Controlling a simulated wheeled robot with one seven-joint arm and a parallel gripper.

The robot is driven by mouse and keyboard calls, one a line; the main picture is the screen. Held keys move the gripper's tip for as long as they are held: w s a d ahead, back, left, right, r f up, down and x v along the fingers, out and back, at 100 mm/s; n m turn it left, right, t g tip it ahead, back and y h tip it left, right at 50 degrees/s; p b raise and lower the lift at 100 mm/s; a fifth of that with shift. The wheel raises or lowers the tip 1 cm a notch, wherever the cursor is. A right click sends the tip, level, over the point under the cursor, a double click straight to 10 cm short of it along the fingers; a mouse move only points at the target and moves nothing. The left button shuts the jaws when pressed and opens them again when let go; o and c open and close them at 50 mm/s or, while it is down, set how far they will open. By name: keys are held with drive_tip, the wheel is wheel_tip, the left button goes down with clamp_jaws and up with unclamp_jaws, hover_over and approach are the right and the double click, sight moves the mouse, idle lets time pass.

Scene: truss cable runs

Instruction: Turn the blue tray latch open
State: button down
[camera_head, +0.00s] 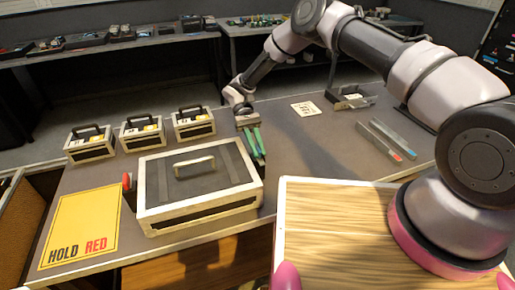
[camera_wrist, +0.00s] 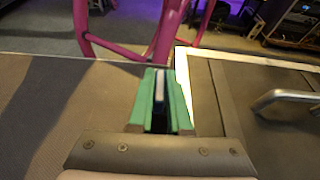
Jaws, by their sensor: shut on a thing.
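The large case (camera_head: 180,187) has a pale frame, a dark lid and a metal handle (camera_head: 194,164). A red latch (camera_head: 127,182) stands at its left side. My gripper (camera_head: 260,155) reaches down at the case's right edge with its green fingers. In the wrist view my gripper (camera_wrist: 162,75) is shut on a narrow blue piece (camera_wrist: 160,88), which looks like the blue tray latch. The case's pale rim (camera_wrist: 188,95) runs just right of the fingers. The fingers hide most of the latch, so I cannot tell how far it is turned.
A yellow card reading HOLD RED (camera_head: 82,228) lies left of the case. Three small handled boxes (camera_head: 142,132) stand behind it. A white card (camera_head: 305,108), a grey bin (camera_head: 350,99) and two flat tools (camera_head: 387,138) lie to the right. The table between is clear.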

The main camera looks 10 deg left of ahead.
drive_tip(key=shift+f, duration=0.1)
drive_tip(key=c, duration=0.9)
unclamp_jaws()
drive_tip(key=shift+o, duration=0.2)
drive_tip(key=v, duration=0.7)
drive_tip(key=shift+w, duration=0.15)
drive_tip(key=shift+a, duration=0.1)
